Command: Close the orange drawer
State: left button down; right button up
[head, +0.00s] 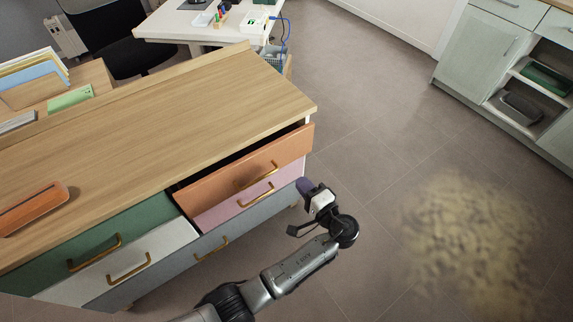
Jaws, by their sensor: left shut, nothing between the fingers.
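The orange drawer (222,181) is in the top right of the wooden-topped cabinet (150,112). It stands partly open: its front sits out from the cabinet, with a dark gap behind its upper edge. Its brass handle (257,175) shows on the front. My left gripper (304,185) is shut and empty, its purple fingertips just beyond the right end of the drawer fronts, low beside the pink drawer (223,212). Whether it touches anything I cannot tell. My right gripper is not in view.
Green (120,235) and white (130,262) drawers are to the left, a grey-blue drawer (250,222) below. An orange object (35,210) lies on the cabinet top. A white desk (185,22) stands behind.

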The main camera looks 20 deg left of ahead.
aim_at(271, 149)
pick_arm(q)
jog(key=b+x, duration=0.5)
jog(key=x, duration=0.8)
jog(key=shift+w+a, duration=0.15)
jog(key=shift+a, duration=0.1)
jog(key=x, duration=0.4)
jog(key=shift+a, duration=0.15)
jog(key=shift+f, duration=0.1)
